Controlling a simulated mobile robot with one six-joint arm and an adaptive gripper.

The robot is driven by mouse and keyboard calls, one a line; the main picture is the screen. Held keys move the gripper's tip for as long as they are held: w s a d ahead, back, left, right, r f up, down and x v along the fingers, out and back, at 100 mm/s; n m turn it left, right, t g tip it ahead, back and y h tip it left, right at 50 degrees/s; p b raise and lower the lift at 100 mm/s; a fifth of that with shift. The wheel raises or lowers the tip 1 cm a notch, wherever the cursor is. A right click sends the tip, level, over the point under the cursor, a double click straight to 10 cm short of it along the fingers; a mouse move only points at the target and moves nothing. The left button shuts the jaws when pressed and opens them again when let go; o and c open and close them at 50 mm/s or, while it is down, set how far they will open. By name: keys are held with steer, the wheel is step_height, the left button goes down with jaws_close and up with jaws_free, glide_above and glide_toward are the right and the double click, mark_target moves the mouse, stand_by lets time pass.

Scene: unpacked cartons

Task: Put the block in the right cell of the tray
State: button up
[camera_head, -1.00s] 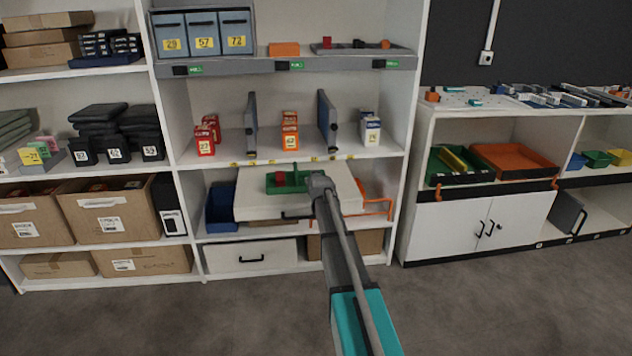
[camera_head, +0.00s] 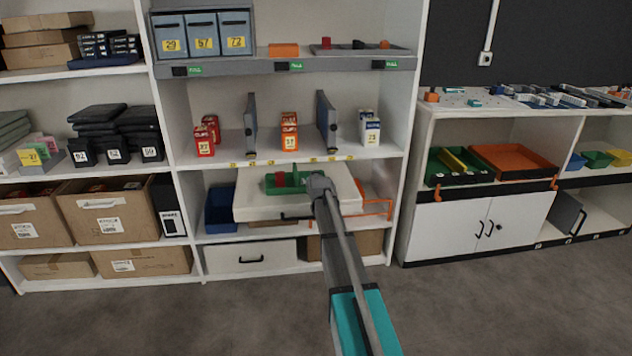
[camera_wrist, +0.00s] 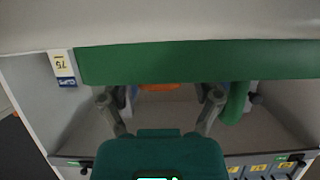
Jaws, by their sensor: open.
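A green tray (camera_head: 270,188) rests on a white box on the lower middle shelf. A dark red block (camera_head: 281,180) shows in its left half. My gripper (camera_head: 321,186) is at the tray's right end, right of the red block; its fingers are too small to make out there. In the wrist view my gripper (camera_wrist: 160,93) is open, its two fingers apart with nothing between them. A long green wall (camera_wrist: 190,62), apparently of the tray, crosses close in front. A green cylinder-like part (camera_wrist: 236,103) shows beside the right finger. The red block is not visible there.
The white box (camera_head: 340,202) lies under the tray. A blue bin (camera_head: 221,208) is to the left, an orange wire rack (camera_head: 377,203) to the right. The shelf above (camera_head: 340,151) is close overhead and holds small cartons and grey dividers.

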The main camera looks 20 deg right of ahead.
steer(key=p+v, duration=0.4)
steer(key=v, duration=0.8)
stand_by(0.5)
steer(key=s+a+f+n+g+y, duration=0.25)
steer(key=s+a+f+g, duration=0.45)
steer(key=s+a, duration=0.65)
steer(key=s+a+f+g, duration=0.2)
steer(key=s+a+g, duration=0.1)
steer(key=s, duration=0.5)
steer(key=s+a+f+g+y, duration=0.1)
steer(key=s+a+f+g, duration=0.1)
steer(key=s+a, duration=0.4)
steer(key=s+g, duration=0.1)
steer(key=s, duration=0.2)
steer(key=shift+a+f+n, duration=0.2)
steer(key=shift+a+n, duration=0.15)
